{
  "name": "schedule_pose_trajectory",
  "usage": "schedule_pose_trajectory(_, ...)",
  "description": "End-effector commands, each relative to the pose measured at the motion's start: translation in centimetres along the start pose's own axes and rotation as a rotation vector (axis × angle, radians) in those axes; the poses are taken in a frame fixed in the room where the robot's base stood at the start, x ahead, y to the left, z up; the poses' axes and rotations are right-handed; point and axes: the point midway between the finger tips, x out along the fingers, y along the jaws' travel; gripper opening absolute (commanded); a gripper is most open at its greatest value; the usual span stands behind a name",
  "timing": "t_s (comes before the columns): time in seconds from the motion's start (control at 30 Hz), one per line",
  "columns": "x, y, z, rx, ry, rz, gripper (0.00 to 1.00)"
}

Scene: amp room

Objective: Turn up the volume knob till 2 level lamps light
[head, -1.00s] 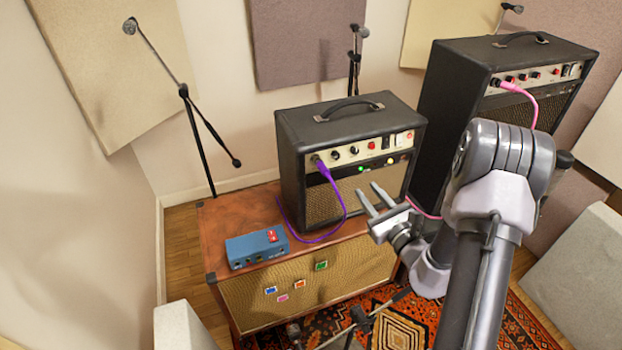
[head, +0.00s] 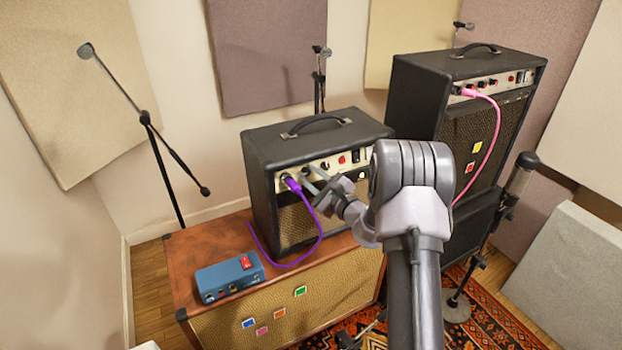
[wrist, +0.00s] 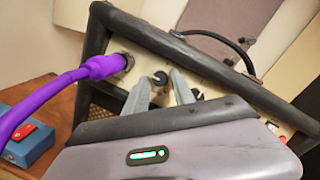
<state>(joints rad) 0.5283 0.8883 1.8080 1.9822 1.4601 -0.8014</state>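The black amp (head: 262,160) stands on the brown cabinet, with its pale control panel facing forward. A purple plug (head: 293,185) sits in the jack at the panel's left end. A black knob (wrist: 159,77) shows beyond and between the two fingers of my gripper (head: 309,177) in the wrist view. My gripper is open, close in front of the panel; I cannot tell whether it touches the knob. A second black knob (wrist: 196,94) is just right of the right finger.
The purple cable loops down beside the fingers to the cabinet (head: 180,270). A blue pedal box (head: 228,275) with a red switch sits on the cabinet. A taller amp (head: 420,90) with a pink cable stands right. Microphone stands (head: 165,150) rise behind and at right.

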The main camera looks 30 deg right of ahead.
Motion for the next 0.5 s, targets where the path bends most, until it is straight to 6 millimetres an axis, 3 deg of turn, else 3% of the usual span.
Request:
schedule_pose_trajectory(0.27,0.23,-0.03,0.03,0.0,0.0,-0.001,0.3)
schedule_pose_trajectory(0.43,0.2,-0.03,0.01,0.0,0.0,-0.001,0.0)
schedule_pose_trajectory(0.5,0.2,-0.03,0.01,0.0,0.0,-0.001,0.0)
